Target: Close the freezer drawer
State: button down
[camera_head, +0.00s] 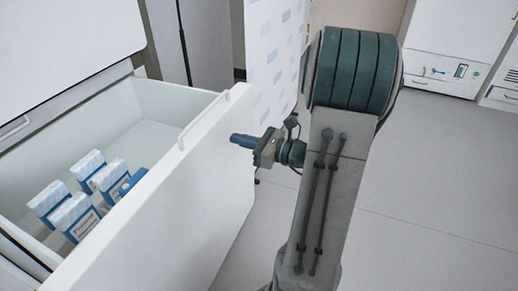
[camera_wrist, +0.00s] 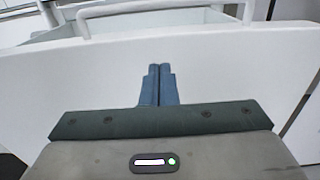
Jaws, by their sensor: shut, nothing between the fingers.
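The white freezer drawer (camera_head: 190,205) is pulled open at the left in the head view, with a pale handle (camera_head: 204,119) along the top edge of its front. Its front panel (camera_wrist: 230,80) fills much of the wrist view, with the handle (camera_wrist: 160,8) at the top. My gripper (camera_head: 236,140) is shut and empty, its blue fingertips (camera_wrist: 160,72) together and pointing at the outer face of the front panel, below the handle. The tips are at or very close to the panel; I cannot tell whether they touch.
Several blue-and-white boxes (camera_head: 75,216) stand inside the drawer. A white upper freezer front (camera_head: 60,45) is above it. A patterned white panel (camera_head: 275,45) stands behind, and white cabinets (camera_head: 452,45) are at the back right. The grey floor (camera_head: 430,190) at the right is clear.

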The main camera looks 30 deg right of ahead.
aim_at(214, 132)
jog(key=shift+b+x, duration=0.75)
jog(key=shift+x, duration=1.85)
jog(key=shift+w, duration=0.1)
